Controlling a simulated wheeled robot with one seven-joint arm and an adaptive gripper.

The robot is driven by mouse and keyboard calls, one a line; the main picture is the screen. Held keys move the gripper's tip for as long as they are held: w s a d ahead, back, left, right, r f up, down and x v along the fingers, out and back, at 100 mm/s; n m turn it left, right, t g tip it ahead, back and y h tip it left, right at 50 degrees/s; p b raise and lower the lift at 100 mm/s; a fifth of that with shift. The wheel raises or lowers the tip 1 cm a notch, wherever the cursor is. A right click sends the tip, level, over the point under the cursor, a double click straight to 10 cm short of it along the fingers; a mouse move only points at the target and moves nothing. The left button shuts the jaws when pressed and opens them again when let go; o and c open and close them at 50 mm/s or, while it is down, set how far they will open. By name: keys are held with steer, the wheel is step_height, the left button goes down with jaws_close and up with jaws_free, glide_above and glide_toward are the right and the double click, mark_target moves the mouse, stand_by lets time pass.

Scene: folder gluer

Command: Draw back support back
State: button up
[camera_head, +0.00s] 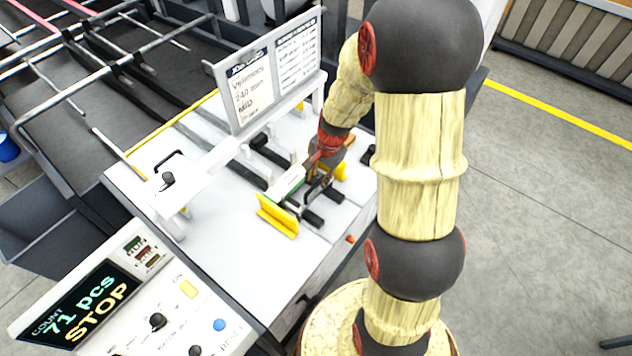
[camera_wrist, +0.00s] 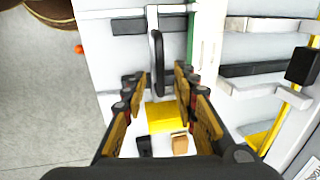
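My gripper (camera_wrist: 158,80) is open. Its two fingers stand on either side of an upright black handle (camera_wrist: 157,62), with visible gaps to it. In the head view my gripper (camera_head: 322,165) is low over the white table, and the dark fingers partly hide the handle. A yellow plate (camera_head: 277,217) stands at the near left of the gripper, beside a green-edged strip (camera_head: 289,183). Another yellow block (camera_wrist: 162,116) shows between the fingers in the wrist view. Which part is the support back, I cannot tell for sure.
Black slotted rails lie on the white table (camera_head: 225,215). A sign board (camera_head: 270,75) stands behind the gripper. A control panel (camera_head: 130,300) reading "71 pcs STOP" is at the lower left. A small orange knob (camera_head: 350,239) is on the table's front side.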

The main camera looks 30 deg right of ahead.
mark_target(316, 184)
steer(key=shift+w+a+f, duration=0.1)
steer(key=shift+w+f, duration=0.05)
steer(key=shift+f, duration=0.65)
steer(key=shift+w+f, duration=0.15)
steer(key=shift+f, duration=0.65)
steer(key=shift+c, duration=0.5)
jaws_close()
